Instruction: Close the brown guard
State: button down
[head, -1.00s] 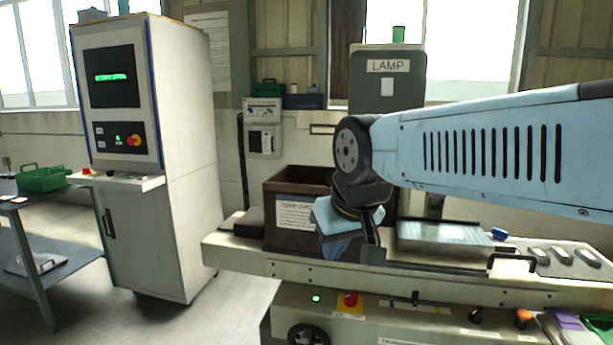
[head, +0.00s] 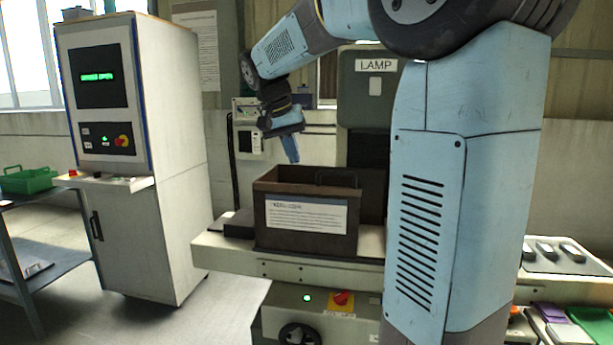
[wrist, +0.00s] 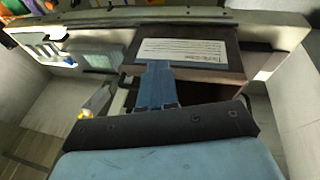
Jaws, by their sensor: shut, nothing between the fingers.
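The brown guard (head: 300,247) is a box-like cover on the machine bed, with a white label on its front, a dark upper opening and a dark handle near its top right. In the wrist view the guard (wrist: 218,62) and its label show beyond my fingers. My gripper (head: 292,158) is shut and empty, pointing down above the guard's upper left edge in the head view. It looks apart from the guard. In the wrist view my gripper (wrist: 157,70) overlaps the label's lower edge. My arm hides the area right of the guard.
A grey lamp housing (head: 366,88) stands behind the guard. A control cabinet (head: 170,170) with a green-lit display stands to the left. The machine front carries a red knob (head: 341,299). A green tray (head: 28,180) sits on the far-left table.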

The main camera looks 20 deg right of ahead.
jog(key=w+d+f+m+g+h, duration=0.1)
jog(key=w+f+m+g+h, duration=0.2)
jog(key=w, duration=1.3)
jog(key=m, duration=0.2)
send_near(307, 185)
jog(key=d+f, duration=0.1)
jog(key=f, duration=0.1)
jog(key=w+d+f, duration=0.1)
jog(key=d+f, duration=0.1)
jog(key=shift+w+f, duration=0.15)
jog(key=shift+f, duration=0.05)
jog(key=shift+s+d, duration=0.8)
jog(key=shift+s, duration=0.05)
jog(key=shift+s+d+f, duration=0.1)
jog(key=shift+s+d, duration=0.45)
jog(key=shift+s, duration=0.05)
